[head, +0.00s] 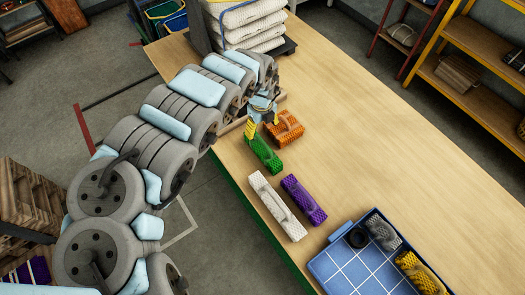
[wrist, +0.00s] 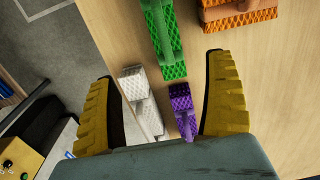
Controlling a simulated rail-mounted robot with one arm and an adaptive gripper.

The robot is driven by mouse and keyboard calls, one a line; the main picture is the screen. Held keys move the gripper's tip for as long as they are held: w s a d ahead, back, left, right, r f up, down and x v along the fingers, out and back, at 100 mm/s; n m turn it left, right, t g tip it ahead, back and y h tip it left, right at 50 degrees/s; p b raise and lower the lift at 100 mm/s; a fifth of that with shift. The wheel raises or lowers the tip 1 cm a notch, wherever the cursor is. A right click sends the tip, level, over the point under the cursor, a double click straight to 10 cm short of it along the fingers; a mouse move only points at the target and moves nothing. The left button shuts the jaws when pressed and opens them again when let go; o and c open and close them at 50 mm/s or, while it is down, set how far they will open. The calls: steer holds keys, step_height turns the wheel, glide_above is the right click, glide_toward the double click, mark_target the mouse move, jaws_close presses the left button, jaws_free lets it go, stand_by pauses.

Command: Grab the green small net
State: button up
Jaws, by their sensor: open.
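The green small net (head: 264,153) lies on the wooden table close to its left edge, below the end of my arm. In the wrist view the green net (wrist: 166,42) reaches down from the top edge, its near end between my two yellow fingertips. My gripper (head: 260,122) is open and empty, above the table by the far end of the green net. In the wrist view my gripper (wrist: 162,72) has its fingers spread wide. The exact height between fingers and net is hard to tell.
An orange net (head: 284,128) lies right beside the green one. A white net (head: 278,205) and a purple net (head: 304,200) lie nearer. A blue tray (head: 335,272) holds grey and yellow nets. The table's right side is clear.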

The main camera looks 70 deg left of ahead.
glide_above(263, 148)
steer(key=f, duration=0.6)
steer(key=f+b, duration=0.1)
steer(key=f, duration=0.2)
steer(key=shift+s+d+f, duration=0.25)
steer(key=shift+d+f, duration=0.1)
steer(key=shift+f, duration=0.05)
steer(key=shift+a+f, duration=0.1)
steer(key=shift+f, duration=0.6)
steer(key=shift+w+a+f, duration=0.1)
steer(key=shift+w+f, duration=0.05)
steer(key=shift+f, duration=0.55)
steer(key=shift+w+f, duration=0.15)
steer(key=shift+f, duration=0.5)
steer(key=shift+s+a+f+b, duration=0.1)
steer(key=shift+f+b, duration=0.5)
steer(key=shift+f, duration=0.65)
steer(key=c, duration=1.3)
